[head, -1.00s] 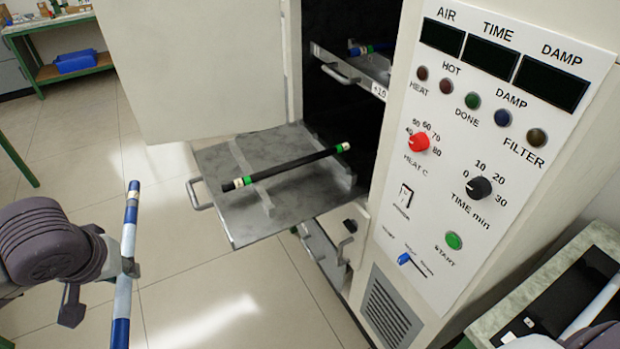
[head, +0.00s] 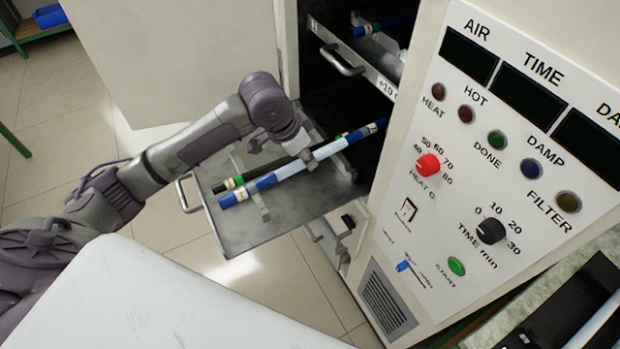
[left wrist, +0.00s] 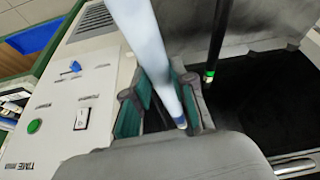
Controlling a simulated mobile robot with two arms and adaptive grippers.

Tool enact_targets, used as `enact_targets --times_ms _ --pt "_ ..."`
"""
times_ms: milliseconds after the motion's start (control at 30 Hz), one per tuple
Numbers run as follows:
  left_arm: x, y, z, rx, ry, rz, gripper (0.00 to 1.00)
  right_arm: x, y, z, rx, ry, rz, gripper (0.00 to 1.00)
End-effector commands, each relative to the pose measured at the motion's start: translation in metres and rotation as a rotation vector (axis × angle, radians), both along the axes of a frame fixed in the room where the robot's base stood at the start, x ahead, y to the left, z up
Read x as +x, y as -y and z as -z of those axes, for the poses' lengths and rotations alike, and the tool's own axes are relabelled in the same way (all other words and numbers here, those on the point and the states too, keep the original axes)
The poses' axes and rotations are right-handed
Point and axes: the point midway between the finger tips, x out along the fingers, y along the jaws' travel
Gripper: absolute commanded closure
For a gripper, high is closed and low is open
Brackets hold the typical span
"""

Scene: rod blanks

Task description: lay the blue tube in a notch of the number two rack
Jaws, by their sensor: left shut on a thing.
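The blue tube (head: 268,180), blue with a pale middle and cream bands, slants over a pulled-out grey rack (head: 237,235) of the cabinet. It also shows in the left wrist view (left wrist: 148,45), pale and foreshortened. My left gripper (head: 303,155) is shut on its middle; its fingers (left wrist: 165,105) stand on both sides of the tube. A black tube with green bands (head: 234,183) lies on the rack just behind and nearly parallel. Whether the blue tube touches the rack's notched bars is unclear. I cannot read a number two on this rack. My right gripper is out of view.
An upper rack (head: 372,67) above holds another blue tube with a green band (head: 368,29). The open cabinet door (head: 180,60) stands behind my left arm. The control panel (head: 490,170) is close on the right. The rack's front handle (head: 187,194) sticks out left.

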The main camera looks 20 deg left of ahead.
Motion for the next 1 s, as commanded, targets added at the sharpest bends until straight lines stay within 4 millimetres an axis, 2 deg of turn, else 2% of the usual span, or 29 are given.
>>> enact_targets --times_ms 33,167,333,433,800,1000 --pt "0.001 -0.004 0.001 -0.003 0.000 0.029 1.00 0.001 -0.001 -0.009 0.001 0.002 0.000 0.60" --pt "0.005 -0.011 0.012 0.001 0.012 0.084 1.00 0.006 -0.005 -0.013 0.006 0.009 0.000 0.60" --pt "0.004 -0.013 0.043 0.005 0.011 0.098 1.00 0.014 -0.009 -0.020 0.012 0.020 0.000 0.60" --pt "0.005 -0.013 0.060 0.005 0.014 0.097 1.00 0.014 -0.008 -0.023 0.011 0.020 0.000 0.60" --pt "0.005 -0.013 0.104 0.005 0.015 0.097 1.00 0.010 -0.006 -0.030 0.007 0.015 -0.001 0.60" --pt "0.006 -0.013 0.112 0.006 0.019 0.098 1.00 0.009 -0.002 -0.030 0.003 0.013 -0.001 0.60"
